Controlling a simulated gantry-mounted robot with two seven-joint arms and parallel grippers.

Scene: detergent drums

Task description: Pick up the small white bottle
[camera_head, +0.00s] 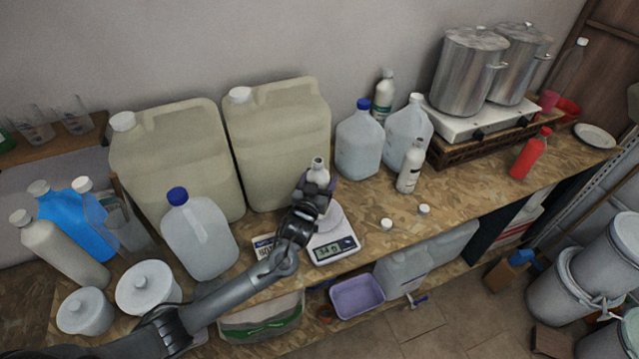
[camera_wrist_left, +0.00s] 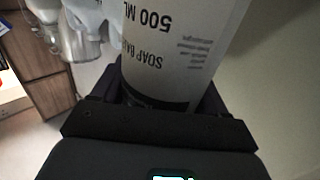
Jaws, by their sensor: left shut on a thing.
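The small white bottle (camera_head: 318,172) stands roughly upright above the kitchen scale (camera_head: 333,247), its open-looking neck at the top. My left gripper (camera_head: 316,190) is shut on it, and my dark fingers hide its lower part in the head view. In the left wrist view the bottle (camera_wrist_left: 185,45) fills the space between the fingers of my left gripper (camera_wrist_left: 160,98), and its label reads "SOAP BA…" and "500 ML" upside down. I cannot tell whether its base touches the scale. My right gripper is not in view.
Two large beige canisters (camera_head: 175,160) (camera_head: 280,140) stand behind at the wall. A clear jug with a blue cap (camera_head: 200,238) is left of my arm. Another white bottle (camera_head: 411,168) and two jugs (camera_head: 360,142) (camera_head: 408,128) stand to the right. Two small white caps (camera_head: 386,224) (camera_head: 424,210) lie near the front edge.

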